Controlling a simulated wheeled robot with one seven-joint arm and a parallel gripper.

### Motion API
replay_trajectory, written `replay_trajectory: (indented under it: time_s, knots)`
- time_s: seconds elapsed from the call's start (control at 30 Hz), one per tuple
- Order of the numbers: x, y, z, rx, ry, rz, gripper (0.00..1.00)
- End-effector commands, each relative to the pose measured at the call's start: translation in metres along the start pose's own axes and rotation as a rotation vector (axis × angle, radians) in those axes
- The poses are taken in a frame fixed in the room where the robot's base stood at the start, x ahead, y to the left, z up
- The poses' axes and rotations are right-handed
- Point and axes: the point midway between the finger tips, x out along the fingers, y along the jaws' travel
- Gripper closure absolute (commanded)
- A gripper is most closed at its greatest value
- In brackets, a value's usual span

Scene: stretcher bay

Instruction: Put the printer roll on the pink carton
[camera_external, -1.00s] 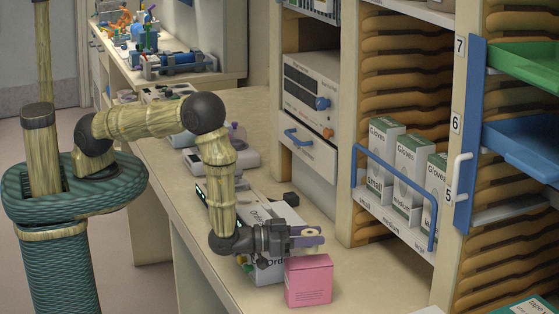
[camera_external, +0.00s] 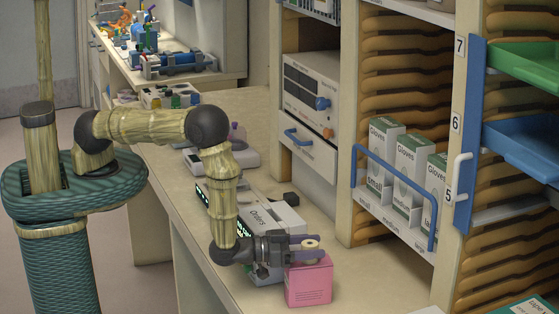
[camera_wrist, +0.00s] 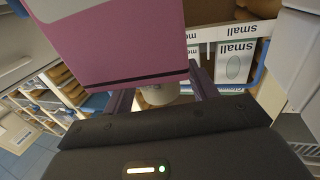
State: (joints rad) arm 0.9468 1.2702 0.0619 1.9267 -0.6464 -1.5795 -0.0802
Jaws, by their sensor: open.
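The pink carton (camera_external: 308,284) stands on the bench top; in the wrist view it fills the upper left (camera_wrist: 115,40). The printer roll (camera_external: 310,244) is a small cream roll with a dark centre hole, upright at the carton's top. In the wrist view part of it (camera_wrist: 158,95) shows between my fingers below the carton's edge. My gripper (camera_external: 308,250) is open, with a finger on each side of the roll, just above the carton top. The fingers hide the roll's lower part, so its contact with the carton is not clearly visible.
A grey-white device labelled "Orders" (camera_external: 266,221) stands right behind my gripper. Glove boxes (camera_external: 402,178) sit behind a blue rail (camera_external: 397,190) at the right. The bench top (camera_external: 368,277) right of the carton is clear.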

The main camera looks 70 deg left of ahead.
Motion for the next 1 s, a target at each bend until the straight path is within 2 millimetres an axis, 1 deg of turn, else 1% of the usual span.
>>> replay_trajectory:
  time_s: [0.23,0.33,0.47,0.8,0.9,1.0]
  knots:
    - [0.0,0.0,-0.005,0.0,0.0,0.0,0.42]
    - [-0.011,0.0,0.001,0.001,-0.002,0.0,0.42]
    - [-0.03,0.001,0.002,0.0,-0.002,0.002,0.42]
    - [-0.092,0.001,0.002,0.001,-0.003,0.003,0.42]
    - [-0.107,0.001,0.001,0.0,-0.002,0.003,0.42]
    - [-0.116,0.0,0.0,0.0,-0.001,0.001,0.42]
